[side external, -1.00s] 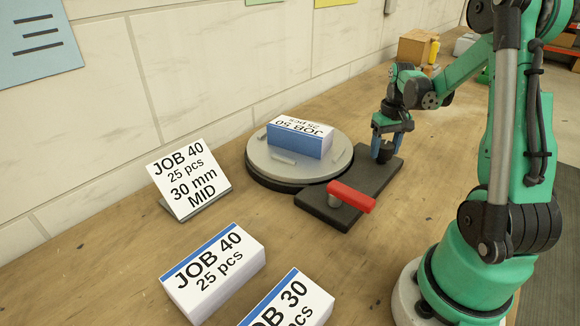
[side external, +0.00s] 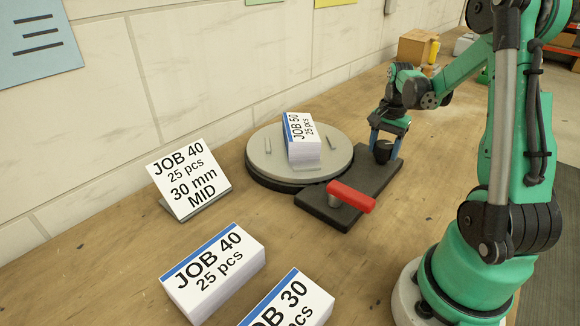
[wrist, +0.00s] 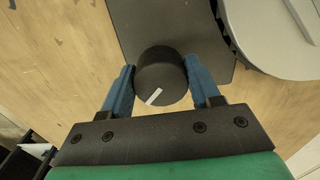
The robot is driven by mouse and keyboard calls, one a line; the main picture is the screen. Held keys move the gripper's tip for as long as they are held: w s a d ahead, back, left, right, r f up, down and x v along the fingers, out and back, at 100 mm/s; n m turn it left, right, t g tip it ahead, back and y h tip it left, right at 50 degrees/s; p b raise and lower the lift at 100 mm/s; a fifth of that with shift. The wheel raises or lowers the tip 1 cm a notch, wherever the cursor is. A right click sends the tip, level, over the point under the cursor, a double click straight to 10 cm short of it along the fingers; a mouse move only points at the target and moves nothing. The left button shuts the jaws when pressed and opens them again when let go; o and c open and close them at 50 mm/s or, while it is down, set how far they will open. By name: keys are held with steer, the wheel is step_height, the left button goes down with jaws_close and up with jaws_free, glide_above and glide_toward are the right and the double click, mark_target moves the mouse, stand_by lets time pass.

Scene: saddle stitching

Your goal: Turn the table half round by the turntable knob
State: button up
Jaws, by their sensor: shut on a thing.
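The round grey turntable (side external: 262,166) stands by the wall, and its edge shows in the wrist view (wrist: 262,35). A paper stack labelled JOB 50, 25 pcs (side external: 304,152) lies on it, blue-edged, between small raised bars. The black turntable knob (wrist: 158,72) sits on the dark base plate (side external: 362,186) to the turntable's right. Its white mark points down and left in the wrist view. My gripper (side external: 384,146) comes down over the knob, with its blue fingers shut on either side of it; it also shows in the wrist view (wrist: 161,84).
A red lever (side external: 351,197) stands on the near end of the plate. Stacks labelled JOB 40 (side external: 212,272) and JOB 30 (side external: 290,305) lie in front. A sign reading JOB 40, 30 mm MID (side external: 189,181) stands left. A cardboard box (side external: 416,46) is far back.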

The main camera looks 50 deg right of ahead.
mark_target(383, 144)
steer(key=m, duration=0.4)
steer(key=shift+m, duration=0.3)
steer(key=shift+w+m, duration=0.1)
steer(key=shift+m, duration=2.2)
steer(key=o, duration=1.3)
steer(key=shift+r, duration=0.1)
steer(key=shift+r, duration=2.7)
